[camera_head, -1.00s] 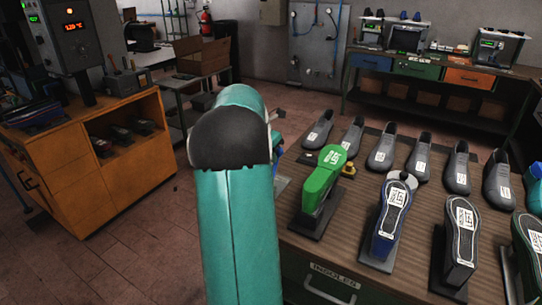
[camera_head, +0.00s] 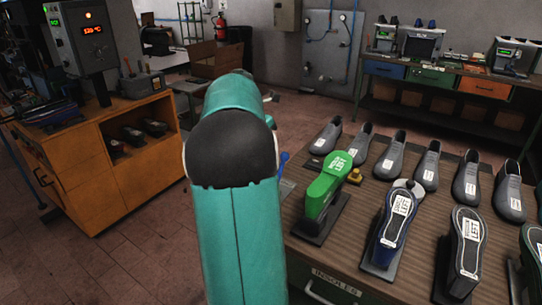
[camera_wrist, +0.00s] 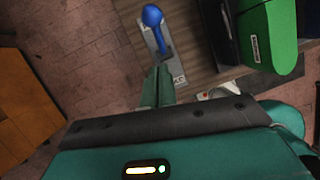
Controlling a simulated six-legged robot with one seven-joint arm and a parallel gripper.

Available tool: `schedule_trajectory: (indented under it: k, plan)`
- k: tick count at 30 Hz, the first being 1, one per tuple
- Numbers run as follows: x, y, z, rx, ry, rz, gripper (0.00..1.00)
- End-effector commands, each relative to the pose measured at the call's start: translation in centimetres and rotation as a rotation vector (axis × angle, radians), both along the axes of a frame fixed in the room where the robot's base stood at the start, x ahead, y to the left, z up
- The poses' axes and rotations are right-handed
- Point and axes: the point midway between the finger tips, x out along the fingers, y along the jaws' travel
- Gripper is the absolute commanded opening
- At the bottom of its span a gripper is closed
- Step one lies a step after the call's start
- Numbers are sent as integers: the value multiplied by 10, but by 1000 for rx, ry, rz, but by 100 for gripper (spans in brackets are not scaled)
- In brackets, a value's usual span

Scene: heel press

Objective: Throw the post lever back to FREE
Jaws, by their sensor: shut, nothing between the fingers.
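The post lever (camera_wrist: 154,18) has a blue ball knob and a blue shaft. It stands on a pale metal plate at the bench edge, at the top of the wrist view. A bit of its blue (camera_head: 284,158) shows just right of my arm in the head view. My gripper (camera_wrist: 159,80) is shut and empty, its fingers pointing toward the lever's base, with the knob beyond the fingertips. I cannot tell whether the fingers touch the lever. Lettering on the plate is too small to read. In the head view my arm hides the gripper.
A green last on a post (camera_head: 325,191) stands close right of the lever and also shows in the wrist view (camera_wrist: 268,35). Several grey shoes and other lasts fill the bench (camera_head: 296,247). An orange cabinet (camera_head: 80,185) stands left, with open floor between.

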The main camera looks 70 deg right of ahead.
Motion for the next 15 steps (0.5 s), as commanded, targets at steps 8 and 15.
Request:
schedule_trajectory:
  k: [8,15]
  plan:
    - [7,8,33,1,0,1,0]
    - [7,9,36,1,0,1,0]
